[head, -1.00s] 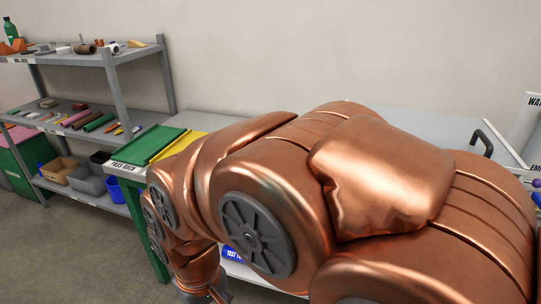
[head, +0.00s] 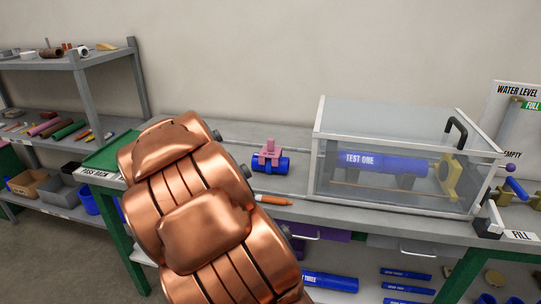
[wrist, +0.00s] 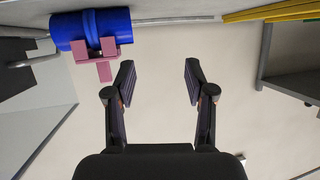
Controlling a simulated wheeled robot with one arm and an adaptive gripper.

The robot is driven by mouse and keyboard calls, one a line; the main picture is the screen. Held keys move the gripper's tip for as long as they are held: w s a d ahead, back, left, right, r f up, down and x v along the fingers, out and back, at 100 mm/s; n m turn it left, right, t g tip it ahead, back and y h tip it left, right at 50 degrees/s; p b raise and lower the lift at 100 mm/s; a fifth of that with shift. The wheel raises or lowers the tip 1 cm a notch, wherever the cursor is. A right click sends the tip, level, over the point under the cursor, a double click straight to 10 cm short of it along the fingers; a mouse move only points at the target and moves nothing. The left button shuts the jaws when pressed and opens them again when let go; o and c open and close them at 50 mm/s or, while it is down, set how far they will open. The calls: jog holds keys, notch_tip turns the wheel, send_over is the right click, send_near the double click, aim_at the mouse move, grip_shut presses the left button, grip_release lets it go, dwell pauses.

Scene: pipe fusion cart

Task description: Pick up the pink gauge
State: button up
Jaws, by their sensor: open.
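The pink gauge (head: 269,152) sits on top of a short blue pipe piece (head: 271,166) on the grey bench, left of the clear test box. In the wrist view, which looks upside down, the pink gauge (wrist: 104,60) and blue pipe piece (wrist: 88,28) show at the upper left. My gripper (wrist: 158,82) is open and empty, with bare wall between its fingers. The gauge lies apart from it, to the left of the left finger in that view. In the head view my gripper is hidden behind my copper arm.
A clear box (head: 390,120) holding a blue "TEST ONE" pipe stands right of the gauge. An orange marker (head: 274,200) lies in front. A green tray (head: 112,152) is at the bench's left end; shelves (head: 70,62) stand beyond. Bench around the gauge looks mostly clear.

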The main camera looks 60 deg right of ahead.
aim_at(270, 141)
jog(key=shift+s+d+r+m+g+h+p, duration=0.2)
jog(key=shift+s+d+r+m+h, duration=0.55)
jog(key=shift+d, duration=2.2)
jog(key=shift+s+d+r+n+g+h+p, duration=0.2)
jog(key=shift+d+h, duration=0.9)
jog(key=shift+d, duration=1.8)
jog(key=shift+s+d+r+m+g+h+p, duration=0.25)
jog(key=shift+d+r+m+h, duration=0.5)
jog(key=shift+d, duration=2.2)
jog(key=shift+n, duration=0.3)
jog(key=shift+c, duration=0.2)
grip_shut()
